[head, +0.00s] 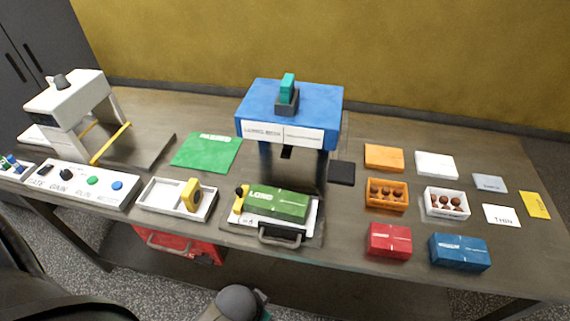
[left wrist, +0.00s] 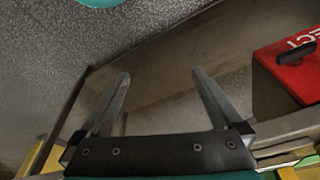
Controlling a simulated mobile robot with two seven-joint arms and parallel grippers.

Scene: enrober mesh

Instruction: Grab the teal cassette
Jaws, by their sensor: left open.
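The teal cassette (head: 288,86) stands upright in a dark grey holder (head: 287,104) on top of the blue machine (head: 320,100), at the back middle of the table in the head view. Its lower part is hidden by the holder. My left gripper (left wrist: 160,75) shows in the left wrist view, open, with nothing between its two fingers. The cassette is not in that view. I cannot make out the left fingers in the head view, and my right gripper is in no view.
A green box (head: 278,203) lies on a handled tray in front of the blue machine. A white machine (head: 68,100) and control panel (head: 85,185) stand left. Boxes and cards lie right. A red bin is below the table (head: 180,245) and in the left wrist view (left wrist: 292,70).

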